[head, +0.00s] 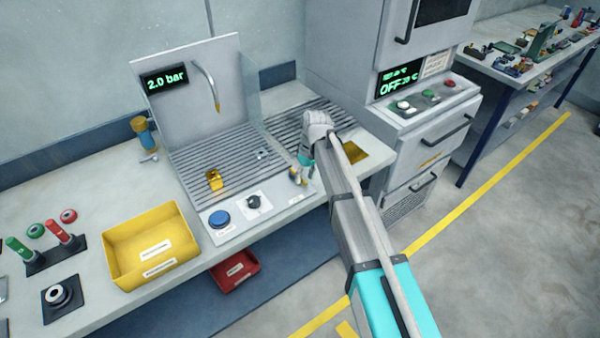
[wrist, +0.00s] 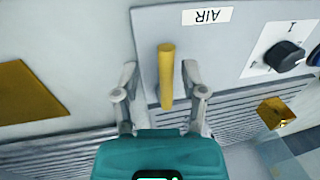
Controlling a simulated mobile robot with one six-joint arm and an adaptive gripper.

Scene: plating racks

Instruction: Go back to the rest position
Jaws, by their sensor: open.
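My gripper (wrist: 160,70) is open, with its two grey fingers spread on either side of a brass-coloured lever (wrist: 166,78) below the AIR label. In the wrist view the lever stands between the fingers with a visible gap on both sides; how deep it sits between them I cannot tell. In the head view my gripper (head: 302,172) hangs low over the right end of the bench's control panel (head: 235,232), and my arm reaches in from the lower right. The fingertips are small and partly hidden there.
A brass block (head: 214,180) sits on the slatted grille (head: 190,158), under a curved nozzle (head: 208,82). A yellow bin (head: 112,262) stands left. A flat gold square (head: 355,152) lies right of my gripper, beside the oven cabinet (head: 415,125). The floor at right is clear.

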